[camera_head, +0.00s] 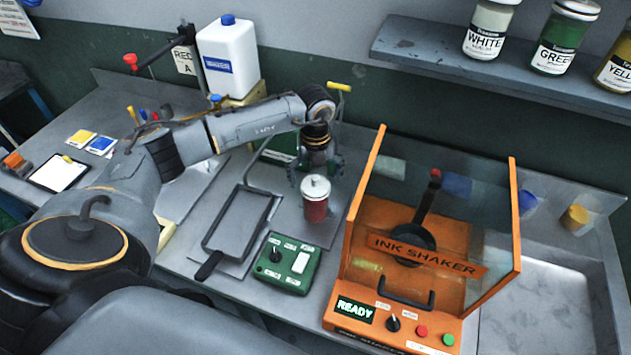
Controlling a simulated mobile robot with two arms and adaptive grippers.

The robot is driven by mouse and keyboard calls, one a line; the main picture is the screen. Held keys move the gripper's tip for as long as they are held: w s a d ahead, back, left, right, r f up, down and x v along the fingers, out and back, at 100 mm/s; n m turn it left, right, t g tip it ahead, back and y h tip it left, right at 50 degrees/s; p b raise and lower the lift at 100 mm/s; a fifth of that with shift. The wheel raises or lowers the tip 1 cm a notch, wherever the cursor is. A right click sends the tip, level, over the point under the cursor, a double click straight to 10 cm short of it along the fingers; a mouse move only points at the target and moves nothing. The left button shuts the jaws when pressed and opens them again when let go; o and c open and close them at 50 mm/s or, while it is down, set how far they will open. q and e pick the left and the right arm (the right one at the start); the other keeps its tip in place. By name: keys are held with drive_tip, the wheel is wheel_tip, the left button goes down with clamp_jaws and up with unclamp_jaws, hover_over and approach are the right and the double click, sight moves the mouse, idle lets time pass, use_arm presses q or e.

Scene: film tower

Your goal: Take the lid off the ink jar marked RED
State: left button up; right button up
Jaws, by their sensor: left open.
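A jar with a dark red body (315,209) stands upright on the metal bench, on a dark mat. Its white lid (315,187) is on it; I cannot read a label on the jar from here. My left gripper (316,174) points down over the jar, its open fingers at either side near the lid. I cannot tell whether they touch it. My right gripper is not in view.
An orange ink shaker (430,247) with clear walls stands close right of the jar. A shallow tray (238,222) and a green control box (287,266) lie left and in front. A shelf (480,69) holds jars marked WHITE, GREEN and partly YELLOW. A white jug (228,58) stands behind.

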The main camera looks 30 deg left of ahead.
use_arm(q)
drive_tip(key=c, duration=1.2)
drive_tip(key=shift+s, duration=0.3)
drive_tip(key=c, duration=0.8)
drive_tip(key=shift+w+d, duration=0.1)
clamp_jaws()
drive_tip(key=shift+f, duration=0.1)
drive_tip(key=shift+w+r+b, duration=0.1)
drive_tip(key=shift+r+b, duration=0.15)
drive_tip(key=shift+b, duration=0.25)
drive_tip(key=shift+w+r+b, duration=0.2)
drive_tip(key=shift+r+b, duration=0.7)
drive_tip(key=shift+b, duration=0.05)
drive_tip(key=s+d+r+b, duration=0.5)
drive_tip(key=s+r, duration=0.5)
drive_tip(key=s, duration=0.2)
drive_tip(key=shift+s+d+r, duration=0.4)
drive_tip(key=shift+d, duration=0.3)
